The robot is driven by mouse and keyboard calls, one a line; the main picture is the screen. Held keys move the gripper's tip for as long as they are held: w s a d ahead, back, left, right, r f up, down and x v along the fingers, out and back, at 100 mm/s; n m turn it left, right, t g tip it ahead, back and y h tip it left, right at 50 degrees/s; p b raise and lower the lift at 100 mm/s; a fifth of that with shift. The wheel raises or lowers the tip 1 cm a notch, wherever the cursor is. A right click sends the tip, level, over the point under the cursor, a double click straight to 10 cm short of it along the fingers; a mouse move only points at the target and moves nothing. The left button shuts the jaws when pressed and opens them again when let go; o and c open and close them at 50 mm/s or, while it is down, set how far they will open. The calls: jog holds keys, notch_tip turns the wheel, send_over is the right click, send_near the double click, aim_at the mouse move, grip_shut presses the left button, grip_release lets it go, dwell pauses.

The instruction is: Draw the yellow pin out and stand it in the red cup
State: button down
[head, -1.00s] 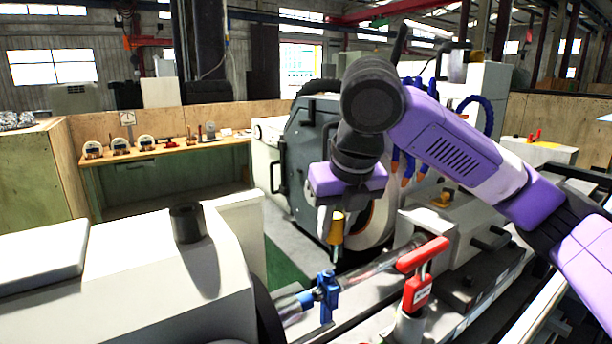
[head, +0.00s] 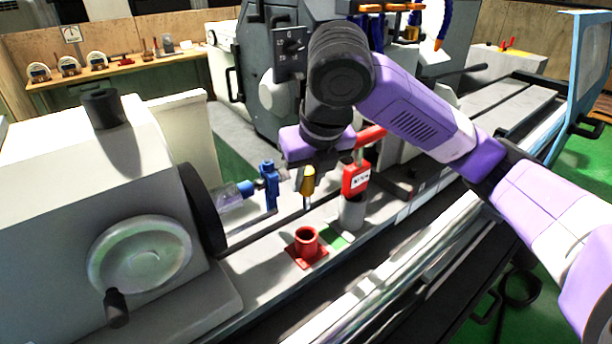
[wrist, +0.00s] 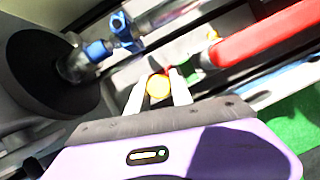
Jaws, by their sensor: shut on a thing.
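The yellow pin (head: 308,181) hangs roughly upright from my gripper (head: 309,168), its dark thin end pointing down and clear in the air. In the wrist view the pin's round yellow top (wrist: 158,86) sits between the two pale fingers of my gripper (wrist: 160,92), which are shut on it. The red cup (head: 306,244) stands upright on a square red base on the machine's bed. In the head view the pin shows above the cup's open mouth and apart from it.
A red-handled block (head: 356,179) on a grey post stands just right of the pin. A blue clamp (head: 268,186) on a shiny shaft is to its left. The grey headstock with a handwheel (head: 140,257) fills the left. A green patch (head: 337,240) lies beside the cup.

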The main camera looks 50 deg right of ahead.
aim_at(309, 195)
jog(key=shift+f+b, duration=2.4)
jog(key=shift+f, duration=0.5)
jog(key=shift+f+b, duration=2.85)
jog(key=shift+f, duration=0.3)
jog(key=c, duration=1.1)
grip_release()
jog(key=shift+o, duration=0.2)
jog(key=shift+r, duration=0.1)
jog(key=p+v, duration=0.1)
jog(key=v, duration=0.6)
jog(key=shift+w+d, duration=0.1)
jog(key=shift+s+r, duration=0.2)
jog(key=shift+r, duration=0.15)
